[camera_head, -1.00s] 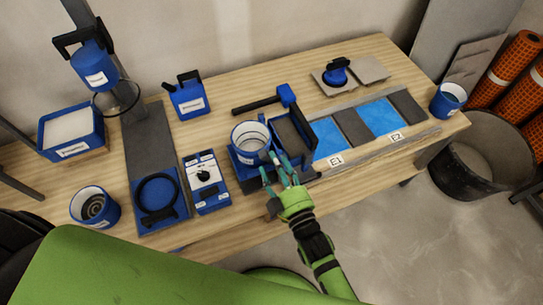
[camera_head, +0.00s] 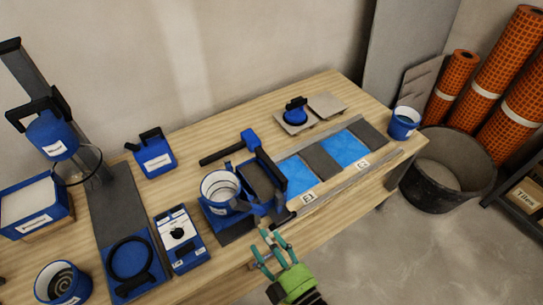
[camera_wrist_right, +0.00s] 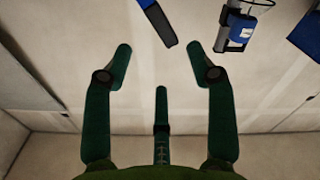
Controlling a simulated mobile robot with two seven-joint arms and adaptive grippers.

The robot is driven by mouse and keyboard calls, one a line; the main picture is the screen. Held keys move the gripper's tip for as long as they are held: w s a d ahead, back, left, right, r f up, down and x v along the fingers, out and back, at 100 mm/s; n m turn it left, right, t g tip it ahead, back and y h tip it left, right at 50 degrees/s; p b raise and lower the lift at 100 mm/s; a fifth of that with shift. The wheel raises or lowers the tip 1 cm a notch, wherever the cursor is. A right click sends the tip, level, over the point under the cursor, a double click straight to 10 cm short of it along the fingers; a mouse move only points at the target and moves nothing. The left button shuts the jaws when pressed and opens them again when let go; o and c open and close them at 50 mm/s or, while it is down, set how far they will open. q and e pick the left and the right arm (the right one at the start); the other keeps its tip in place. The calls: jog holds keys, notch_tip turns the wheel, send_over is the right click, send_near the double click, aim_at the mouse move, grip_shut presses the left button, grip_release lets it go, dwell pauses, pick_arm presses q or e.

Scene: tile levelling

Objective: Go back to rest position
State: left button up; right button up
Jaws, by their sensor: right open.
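My right gripper (camera_head: 272,250) is open and empty in the head view, in front of the table's front edge with its fingers pointing up toward the bench. In the right wrist view its green fingers (camera_wrist_right: 162,72) are spread with nothing between them, and mostly wall shows behind them. A blue-and-white mug-like container (camera_head: 221,188) stands on a blue stand just beyond the gripper, apart from it. My left gripper does not show in either view.
A black tub (camera_head: 447,170) stands on the floor at right. Floor before the table is clear.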

jog(key=s+d+f+m+g+h, duration=0.2)
jog(key=d+f, duration=0.2)
jog(key=f, duration=0.5)
jog(key=s+d+f+m+g+h, duration=0.2)
jog(key=d+f+h, duration=0.15)
jog(key=f, duration=0.55)
jog(key=s+d+f+m+g+h, duration=0.1)
jog(key=s+d+f+g, duration=0.1)
jog(key=d+f, duration=0.45)
jog(key=s+d+f+m+g+h, duration=0.2)
jog(key=s+d+f, duration=0.3)
jog(key=s, duration=0.5)
jog(key=s+d+f+m+g+h, duration=0.2)
jog(key=s+d+f+m+g, duration=0.2)
jog(key=s+f, duration=0.6)
jog(key=shift+d+g, duration=0.8)
